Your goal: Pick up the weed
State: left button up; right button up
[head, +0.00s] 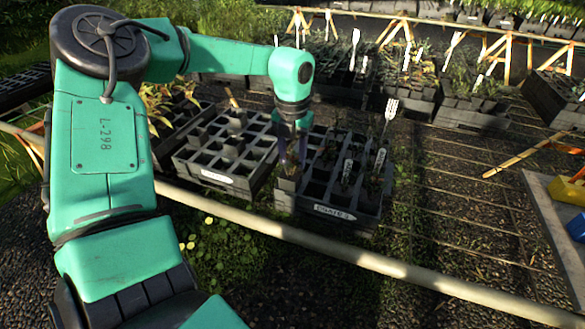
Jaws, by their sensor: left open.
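My left gripper (291,158) points down at the near left corner of a black cell tray (284,205). It is open, its fingertips close above or at a small square pot (288,184) in that tray. I cannot tell whether they touch it. Dark green plants (345,160) stand in the tray's middle and right cells. No plant is clearly recognisable as the weed; anything between the fingers is too small and dark to tell. My right gripper is out of view.
Another cell tray (195,166), mostly empty, stands just left. A pale rail (330,248) crosses in front. More planted crates (473,112) stand behind. A bench (555,225) holds a yellow container (568,190) at right.

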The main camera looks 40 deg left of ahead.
pick_arm(q)
jog(key=shift+w+f, duration=0.1)
jog(key=shift+f, duration=0.35)
grip_shut()
jog(key=shift+r, duration=0.15)
